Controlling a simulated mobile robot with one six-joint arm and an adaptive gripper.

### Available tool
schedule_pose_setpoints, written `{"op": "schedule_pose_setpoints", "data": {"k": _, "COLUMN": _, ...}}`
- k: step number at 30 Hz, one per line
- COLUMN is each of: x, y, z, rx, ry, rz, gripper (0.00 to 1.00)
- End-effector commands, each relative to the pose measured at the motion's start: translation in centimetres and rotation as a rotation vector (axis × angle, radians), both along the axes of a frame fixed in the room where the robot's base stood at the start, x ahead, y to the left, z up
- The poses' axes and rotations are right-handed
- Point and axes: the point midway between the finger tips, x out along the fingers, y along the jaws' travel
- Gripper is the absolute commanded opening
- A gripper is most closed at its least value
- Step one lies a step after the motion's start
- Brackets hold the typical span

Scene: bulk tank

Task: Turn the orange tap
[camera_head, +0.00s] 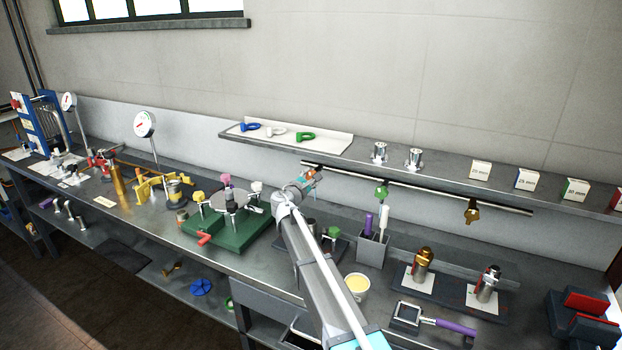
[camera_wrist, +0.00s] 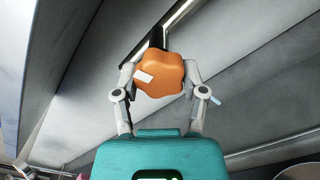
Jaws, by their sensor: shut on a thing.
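The orange tap (camera_wrist: 168,72) fills the middle of the wrist view. It has a rounded, lobed orange handle with a small white tag or mark on its face. It sits at a dark bracket by a metal rail. My gripper (camera_wrist: 160,80) is shut on it, with one finger on each side of the handle. In the head view the orange tap (camera_head: 310,172) shows only as a small patch beyond my gripper (camera_head: 303,181), near the rail's left end. The tap's lower body is hidden, and I cannot tell how far the handle is turned.
A green tap (camera_head: 382,191) and a brass-coloured tap (camera_head: 471,210) hang from the same rail (camera_head: 430,195), to the right. The shelf (camera_head: 440,163) runs just above. A green-based fixture (camera_head: 232,235) stands left of my arm, and a grey holder (camera_head: 372,250) stands right.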

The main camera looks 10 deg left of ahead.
Motion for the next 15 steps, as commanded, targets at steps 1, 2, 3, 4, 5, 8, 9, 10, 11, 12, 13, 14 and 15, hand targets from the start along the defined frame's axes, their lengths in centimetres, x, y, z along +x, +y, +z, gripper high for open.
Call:
{"op": "schedule_pose_setpoints", "data": {"k": 1, "x": 0.02, "y": -0.03, "z": 0.01, "rx": 0.027, "ry": -0.01, "rz": -0.001, "gripper": 0.07}}
{"op": "schedule_pose_setpoints", "data": {"k": 2, "x": 0.02, "y": -0.02, "z": 0.01, "rx": 0.044, "ry": -0.016, "rz": -0.001, "gripper": 0.07}}
{"op": "schedule_pose_setpoints", "data": {"k": 3, "x": 0.02, "y": -0.02, "z": 0.01, "rx": 0.07, "ry": -0.025, "rz": -0.001, "gripper": 0.07}}
{"op": "schedule_pose_setpoints", "data": {"k": 4, "x": 0.02, "y": -0.01, "z": 0.02, "rx": 0.087, "ry": -0.032, "rz": -0.001, "gripper": 0.07}}
{"op": "schedule_pose_setpoints", "data": {"k": 5, "x": 0.02, "y": -0.01, "z": 0.03, "rx": 0.104, "ry": -0.038, "rz": -0.001, "gripper": 0.07}}
{"op": "schedule_pose_setpoints", "data": {"k": 8, "x": 0.03, "y": 0.01, "z": 0.03, "rx": 0.15, "ry": -0.055, "rz": -0.001, "gripper": 0.07}}
{"op": "schedule_pose_setpoints", "data": {"k": 9, "x": 0.02, "y": 0.02, "z": 0.03, "rx": 0.163, "ry": -0.059, "rz": -0.001, "gripper": 0.07}}
{"op": "schedule_pose_setpoints", "data": {"k": 10, "x": 0.02, "y": 0.02, "z": 0.03, "rx": 0.17, "ry": -0.062, "rz": -0.001, "gripper": 0.07}}
{"op": "schedule_pose_setpoints", "data": {"k": 11, "x": 0.02, "y": 0.02, "z": 0.04, "rx": 0.176, "ry": -0.064, "rz": -0.001, "gripper": 0.07}}
{"op": "schedule_pose_setpoints", "data": {"k": 12, "x": 0.01, "y": 0.03, "z": 0.04, "rx": 0.179, "ry": -0.065, "rz": -0.001, "gripper": 0.07}}
{"op": "schedule_pose_setpoints", "data": {"k": 13, "x": 0.02, "y": 0.03, "z": 0.03, "rx": 0.18, "ry": -0.066, "rz": -0.001, "gripper": 0.07}}
{"op": "schedule_pose_setpoints", "data": {"k": 14, "x": 0.02, "y": 0.03, "z": 0.03, "rx": 0.18, "ry": -0.066, "rz": -0.001, "gripper": 0.07}}
{"op": "schedule_pose_setpoints", "data": {"k": 15, "x": 0.01, "y": 0.03, "z": 0.03, "rx": 0.18, "ry": -0.066, "rz": -0.001, "gripper": 0.07}}
